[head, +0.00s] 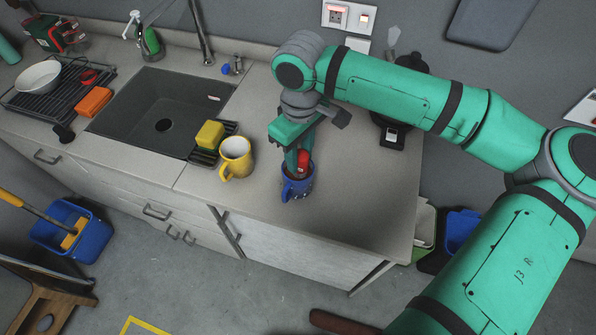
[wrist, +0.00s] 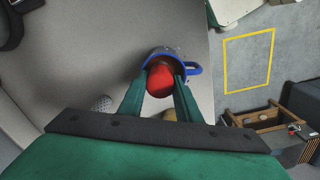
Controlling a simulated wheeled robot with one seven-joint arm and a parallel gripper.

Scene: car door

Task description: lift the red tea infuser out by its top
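The red tea infuser (head: 304,158) stands in the blue mug (head: 299,189) on the worktop. Its red top (wrist: 160,79) shows above the mug rim. The mug (wrist: 193,68) has its handle to the right in the wrist view and to the lower left in the head view. My gripper (head: 297,165) points down over the mug. In the wrist view its two fingers (wrist: 161,82) lie on either side of the red top, very close to it. I cannot tell whether they press on it. The infuser's lower part is hidden in the mug.
A yellow mug (head: 235,158) stands just left of the blue mug, beside a yellow sponge (head: 209,134) at the sink (head: 162,112). A black appliance (head: 392,134) stands at the back right. The worktop (head: 357,208) right of the blue mug is clear up to its edge.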

